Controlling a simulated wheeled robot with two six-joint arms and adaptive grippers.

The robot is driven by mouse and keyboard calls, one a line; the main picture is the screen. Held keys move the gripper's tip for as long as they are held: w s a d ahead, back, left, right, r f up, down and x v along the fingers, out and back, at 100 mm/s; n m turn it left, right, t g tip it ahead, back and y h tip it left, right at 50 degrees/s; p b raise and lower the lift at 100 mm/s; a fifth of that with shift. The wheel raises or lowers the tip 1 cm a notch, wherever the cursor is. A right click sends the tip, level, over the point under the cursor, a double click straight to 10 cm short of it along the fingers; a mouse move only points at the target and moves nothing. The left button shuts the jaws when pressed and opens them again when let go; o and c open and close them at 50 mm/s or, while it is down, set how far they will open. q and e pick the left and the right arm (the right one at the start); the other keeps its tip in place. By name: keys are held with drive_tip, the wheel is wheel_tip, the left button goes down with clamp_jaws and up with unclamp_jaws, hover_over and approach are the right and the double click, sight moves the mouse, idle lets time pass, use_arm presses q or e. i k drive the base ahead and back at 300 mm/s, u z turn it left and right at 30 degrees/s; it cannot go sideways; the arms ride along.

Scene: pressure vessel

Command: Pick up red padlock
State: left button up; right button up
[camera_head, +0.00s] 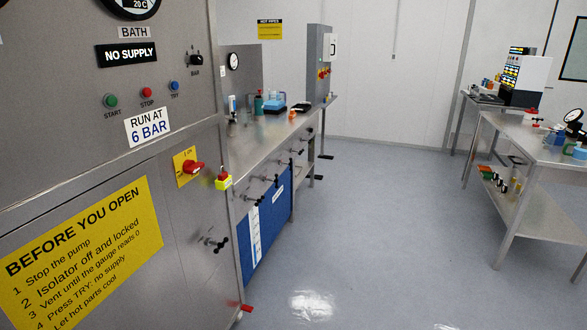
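I cannot surely make out a red padlock. A small red and yellow object (223,182) is at the right edge of the grey cabinet, beside the red isolator switch (193,167) on its yellow plate; it is too small to tell what it is. A small red item (536,122) lies on the right-hand steel table (507,128), also too small to identify. Neither of my grippers shows in the head view.
The grey cabinet (60,130) fills the left foreground. A steel bench (262,132) with bottles and several valve handles runs behind it. A red handle (246,308) sticks out low at the cabinet's corner. The blue-grey floor (390,220) between bench and right table is clear.

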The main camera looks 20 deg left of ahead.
sight(222, 177)
drive_tip(key=z, duration=0.5)
drive_tip(key=i, duration=2.35)
drive_tip(key=u, duration=1.35)
drive_tip(key=i, duration=0.9)
drive_tip(key=u, duration=1)
